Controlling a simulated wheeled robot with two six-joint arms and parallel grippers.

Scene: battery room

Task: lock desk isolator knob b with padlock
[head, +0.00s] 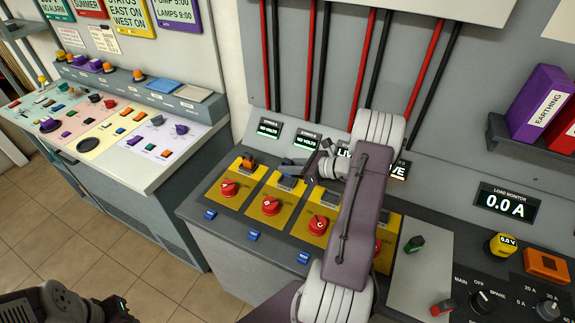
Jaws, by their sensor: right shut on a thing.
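Isolator knob B (270,206) is a red round knob on a yellow plate, second from the left in the desk's row. Knob A (229,188) is to its left and knob C (318,225) to its right. My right gripper (303,172) is behind and to the right of knob B, near the back of the plates, apart from the knob. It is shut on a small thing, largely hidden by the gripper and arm. I cannot make out whether it is the padlock. My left gripper (110,309) is partly in view at the bottom left, away from the desk; its jaws are unclear.
My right arm covers much of the fourth plate and its red knob (377,246). Blue tags (253,235) line the desk's front. A load monitor (506,204) and rotary switches stand at the right. A second console (110,125) is at the left, with tiled floor between.

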